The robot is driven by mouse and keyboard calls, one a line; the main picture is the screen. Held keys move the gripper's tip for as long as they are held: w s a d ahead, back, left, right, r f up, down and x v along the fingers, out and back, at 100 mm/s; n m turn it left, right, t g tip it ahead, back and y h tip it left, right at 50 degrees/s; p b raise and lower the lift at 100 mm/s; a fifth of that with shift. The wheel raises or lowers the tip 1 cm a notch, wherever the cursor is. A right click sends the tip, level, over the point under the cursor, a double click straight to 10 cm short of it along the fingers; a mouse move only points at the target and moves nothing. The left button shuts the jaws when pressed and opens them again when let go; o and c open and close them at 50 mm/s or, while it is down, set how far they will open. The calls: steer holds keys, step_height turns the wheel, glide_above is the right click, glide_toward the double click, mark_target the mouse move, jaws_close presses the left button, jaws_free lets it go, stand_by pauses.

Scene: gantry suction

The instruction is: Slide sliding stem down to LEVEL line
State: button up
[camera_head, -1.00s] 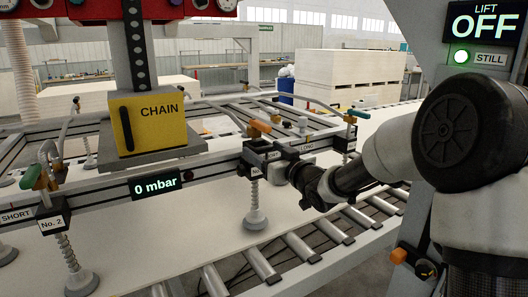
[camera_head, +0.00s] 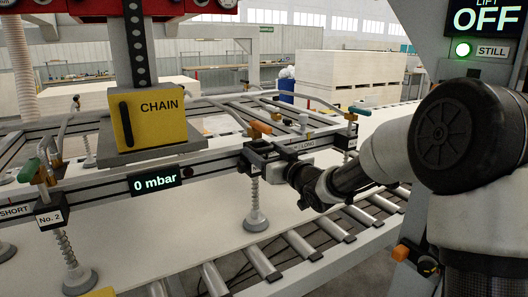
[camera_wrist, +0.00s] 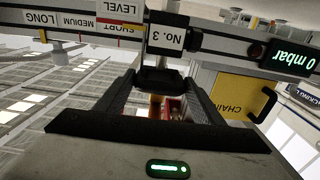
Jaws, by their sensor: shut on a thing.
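The sliding stem with a pale suction cup (camera_head: 255,222) hangs below the near beam, over the white sheet. My gripper (camera_head: 297,176) is beside its carriage, from the right. In the wrist view my gripper (camera_wrist: 160,82) is shut on a dark block at the No. 3 holder (camera_wrist: 167,42); its fingers hide much of the grip. A LEVEL label (camera_wrist: 118,7) is on the beam, near SHORT, MEDIUM and LONG labels. I cannot tell how the stem sits against the LEVEL line.
The yellow CHAIN block (camera_head: 155,120) stands on the beam, and a display (camera_head: 155,183) reads 0 mbar. Another cup (camera_head: 79,279) hangs at No. 2. Rollers (camera_head: 330,228) lie below the white sheet. The lift sign (camera_head: 485,25) reads OFF.

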steer(key=shift+d+f, duration=0.15)
steer(key=shift+f, duration=0.2)
steer(key=o, duration=1.2)
steer(key=shift+r, duration=0.1)
steer(key=shift+s, duration=0.1)
steer(key=p+v, duration=0.1)
steer(key=v, duration=1.6)
steer(key=shift+s+r+p, duration=0.1)
steer(key=shift+p, duration=0.3)
